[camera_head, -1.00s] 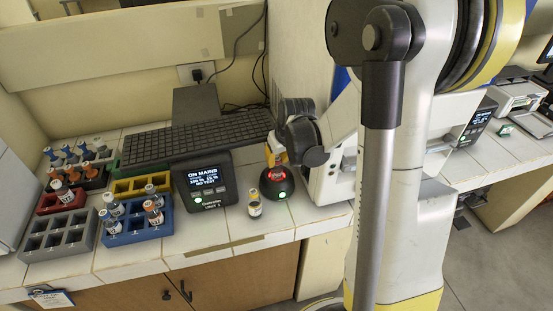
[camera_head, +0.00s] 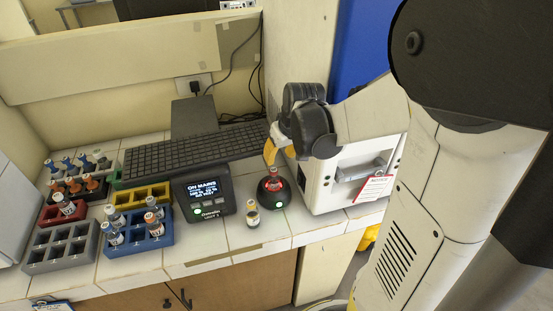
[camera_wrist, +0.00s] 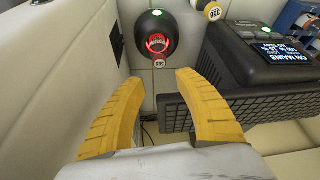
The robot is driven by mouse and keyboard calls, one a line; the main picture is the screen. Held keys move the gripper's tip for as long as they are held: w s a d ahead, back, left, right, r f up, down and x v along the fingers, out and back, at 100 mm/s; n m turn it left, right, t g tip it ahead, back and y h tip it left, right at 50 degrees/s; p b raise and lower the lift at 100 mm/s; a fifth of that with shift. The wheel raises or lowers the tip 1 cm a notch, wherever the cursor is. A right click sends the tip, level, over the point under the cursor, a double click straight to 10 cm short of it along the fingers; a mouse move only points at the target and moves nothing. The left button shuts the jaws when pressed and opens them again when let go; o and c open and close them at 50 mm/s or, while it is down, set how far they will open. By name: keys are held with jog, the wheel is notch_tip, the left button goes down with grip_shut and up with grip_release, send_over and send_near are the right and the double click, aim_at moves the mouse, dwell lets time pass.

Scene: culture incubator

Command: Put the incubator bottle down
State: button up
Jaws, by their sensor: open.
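A small bottle with a red top (camera_head: 274,178) stands in the round black device (camera_head: 275,196) with a green light, on the counter's front part. In the wrist view the bottle (camera_wrist: 158,61) shows against a red-glowing ring in the black device (camera_wrist: 153,20). My gripper (camera_head: 275,152) is open, its yellow fingers just above and behind the bottle. In the wrist view my gripper (camera_wrist: 158,80) has nothing between its fingertips, and the bottle lies just beyond them, apart.
A controller with a lit screen (camera_head: 204,194) and a dark keyboard (camera_head: 190,152) are left of the device. A white machine (camera_head: 345,180) stands close on the right.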

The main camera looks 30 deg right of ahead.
jog(key=s+a+r+t, duration=0.1)
jog(key=s+a+r, duration=0.3)
jog(key=s+a, duration=0.3)
jog(key=s+a+r+n+t, duration=0.1)
jog(key=s+a+r, duration=0.4)
jog(key=s+a, duration=0.2)
jog(key=shift+a+r+t, duration=0.15)
jog(key=shift+a+t, duration=0.15)
jog(key=shift+a, duration=0.3)
jog(key=shift+d, duration=0.1)
